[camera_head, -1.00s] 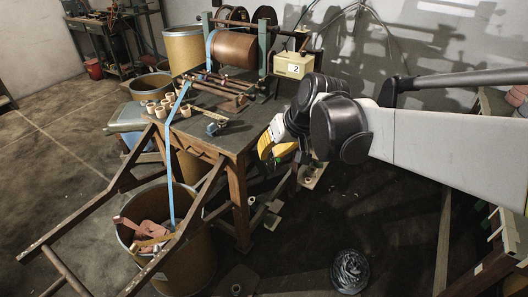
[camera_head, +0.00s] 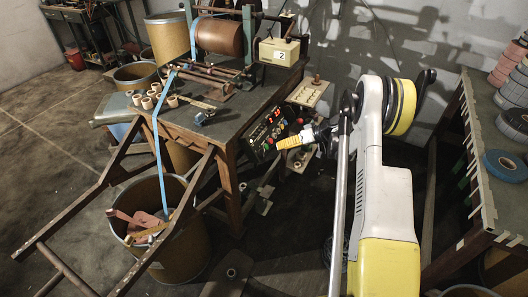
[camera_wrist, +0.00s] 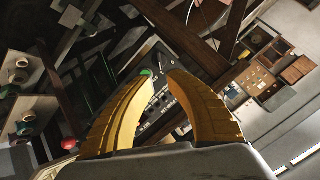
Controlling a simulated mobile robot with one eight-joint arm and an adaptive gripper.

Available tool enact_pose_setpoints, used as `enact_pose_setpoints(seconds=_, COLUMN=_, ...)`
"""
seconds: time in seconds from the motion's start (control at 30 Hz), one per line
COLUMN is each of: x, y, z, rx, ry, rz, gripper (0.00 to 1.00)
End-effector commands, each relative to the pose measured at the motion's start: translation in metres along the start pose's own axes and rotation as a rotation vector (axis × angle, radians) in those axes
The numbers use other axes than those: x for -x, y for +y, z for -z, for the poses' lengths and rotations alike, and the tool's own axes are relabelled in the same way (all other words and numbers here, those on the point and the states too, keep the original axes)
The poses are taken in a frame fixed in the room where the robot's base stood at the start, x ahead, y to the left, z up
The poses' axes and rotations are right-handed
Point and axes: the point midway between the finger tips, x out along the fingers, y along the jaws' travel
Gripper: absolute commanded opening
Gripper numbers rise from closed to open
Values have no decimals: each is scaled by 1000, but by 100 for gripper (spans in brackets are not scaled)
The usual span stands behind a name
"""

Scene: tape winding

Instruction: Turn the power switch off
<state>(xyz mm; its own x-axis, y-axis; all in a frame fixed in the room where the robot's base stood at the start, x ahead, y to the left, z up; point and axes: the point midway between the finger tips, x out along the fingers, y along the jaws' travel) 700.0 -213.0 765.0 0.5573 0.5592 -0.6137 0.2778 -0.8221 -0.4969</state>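A dark control panel (camera_head: 267,130) with a red lit display and several coloured knobs and buttons hangs at the right front edge of the winding machine's table. My gripper (camera_head: 284,146) has yellow fingers and is just right of the panel's lower part, pointing towards it. In the wrist view my gripper (camera_wrist: 159,76) has its two curved fingertips apart with nothing between them. Beyond the gap, a dark panel face (camera_wrist: 160,103) carries white lettering, with a green button (camera_wrist: 147,73) by the left fingertip. I cannot tell which control is the power switch; the fingers hide part of the panel.
The winding table (camera_head: 225,125) carries a copper-coloured roll (camera_head: 218,37) and a box marked 2 (camera_head: 280,52). A wooden plate (camera_head: 307,93) sits beside the panel. A barrel (camera_head: 180,245) stands front left. A side table (camera_head: 485,120) with tape rolls stands right.

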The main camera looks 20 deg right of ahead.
Motion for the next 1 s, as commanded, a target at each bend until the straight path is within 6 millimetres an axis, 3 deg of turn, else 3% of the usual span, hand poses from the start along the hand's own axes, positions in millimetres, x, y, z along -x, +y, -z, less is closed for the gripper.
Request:
enact_pose_setpoints(seconds=0.6, x=-99, y=2, z=-2, rx=1, ry=-1, rz=1, gripper=17)
enact_pose_setpoints(seconds=1.0, x=-107, y=1, z=0, rx=0, ry=0, rz=0, gripper=17)
